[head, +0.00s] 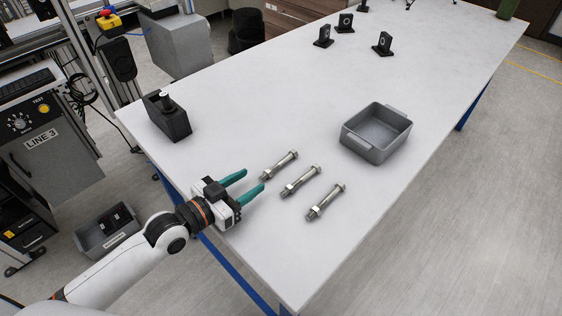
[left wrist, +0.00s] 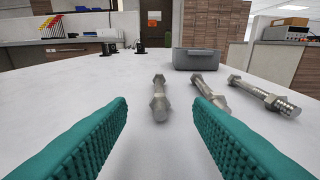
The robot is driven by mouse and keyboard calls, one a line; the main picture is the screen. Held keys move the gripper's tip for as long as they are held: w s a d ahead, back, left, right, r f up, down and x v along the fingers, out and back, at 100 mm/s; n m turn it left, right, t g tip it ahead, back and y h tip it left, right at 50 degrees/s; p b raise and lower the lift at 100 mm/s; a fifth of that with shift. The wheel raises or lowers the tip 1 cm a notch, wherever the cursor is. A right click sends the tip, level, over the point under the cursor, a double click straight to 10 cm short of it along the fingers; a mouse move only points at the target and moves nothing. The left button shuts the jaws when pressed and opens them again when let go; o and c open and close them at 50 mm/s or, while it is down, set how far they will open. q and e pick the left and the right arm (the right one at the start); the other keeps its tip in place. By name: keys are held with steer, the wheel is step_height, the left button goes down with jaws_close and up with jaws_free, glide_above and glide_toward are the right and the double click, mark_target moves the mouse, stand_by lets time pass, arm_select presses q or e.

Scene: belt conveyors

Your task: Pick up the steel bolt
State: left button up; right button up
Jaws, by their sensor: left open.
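Three steel bolts with nuts lie apart on the white table: a left bolt (head: 279,165), a middle bolt (head: 301,181) and a right bolt (head: 326,201). My left gripper (head: 249,182) is open and empty, low over the table, with its teal fingers pointing at the left bolt. In the left wrist view, the left bolt (left wrist: 160,98) lies ahead between the two fingers (left wrist: 160,115), beyond their tips. The middle bolt (left wrist: 211,92) shows just past the right finger, and the right bolt (left wrist: 265,96) lies farther right. My right gripper is out of view.
A grey bin (head: 376,148) with handles stands on the table (head: 300,90) behind and right of the bolts. A black block-shaped device (head: 167,117) stands at the left edge. Several small black mounts (head: 345,23) stand at the far end. The table between is clear.

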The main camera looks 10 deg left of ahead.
mark_target(267, 171)
arm_select(q)
steer(key=x, duration=0.9)
steer(key=shift+f+p, duration=0.15)
steer(key=shift+p, duration=0.15)
steer(key=shift+a, duration=0.1)
jaws_close()
